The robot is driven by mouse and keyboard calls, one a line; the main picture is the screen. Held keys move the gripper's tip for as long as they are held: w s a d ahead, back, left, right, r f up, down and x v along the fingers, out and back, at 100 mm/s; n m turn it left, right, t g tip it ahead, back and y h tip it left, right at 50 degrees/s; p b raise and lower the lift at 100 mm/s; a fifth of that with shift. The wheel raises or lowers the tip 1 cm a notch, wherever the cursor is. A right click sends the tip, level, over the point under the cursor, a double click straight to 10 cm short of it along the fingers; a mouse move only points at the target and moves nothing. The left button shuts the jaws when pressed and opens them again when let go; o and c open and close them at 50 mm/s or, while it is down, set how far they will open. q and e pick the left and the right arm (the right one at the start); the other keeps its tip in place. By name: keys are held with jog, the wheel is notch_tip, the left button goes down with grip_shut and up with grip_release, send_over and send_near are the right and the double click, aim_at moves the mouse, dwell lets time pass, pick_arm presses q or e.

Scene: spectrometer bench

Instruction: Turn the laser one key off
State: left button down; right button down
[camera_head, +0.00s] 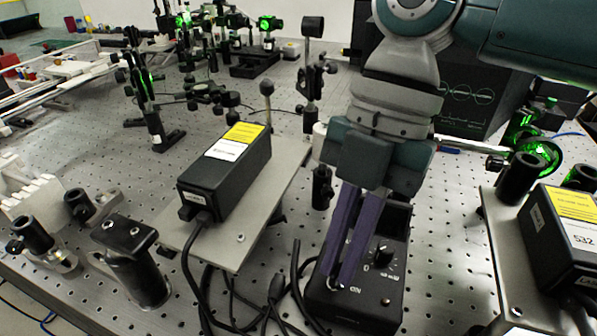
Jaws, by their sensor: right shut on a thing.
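My right gripper (338,278) reaches down from the top right, its two purple fingers pointing at a black control box (385,250) on the bench. The fingers are close together, shut on the key at the left part of the box top. The key itself is hidden by the fingers, so its angle cannot be told. White "ON" lettering shows just right of the fingertips. A dial knob sits farther back on the box. A black laser housing (232,165) with a yellow label stands on a metal plate left of the gripper. My left gripper is not in view.
Black cables (240,300) run between the laser housing and the control box. A second laser housing (565,235) marked 532 stands at the right edge. Posts and optics, some lit green, crowd the back. The perforated bench (440,240) is bare right of the box.

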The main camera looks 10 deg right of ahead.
jog(key=shift+a+n+g+h+b, duration=0.1)
jog(key=shift+n+g+h+b, duration=0.45)
jog(key=shift+n, duration=0.85)
jog(key=shift+t, duration=0.25)
jog(key=c, duration=1)
grip_release()
jog(key=shift+w+r, duration=0.1)
jog(key=b+v, duration=0.1)
jog(key=v, duration=0.8)
jog(key=shift+w+r, duration=0.15)
jog(key=shift+r, duration=0.2)
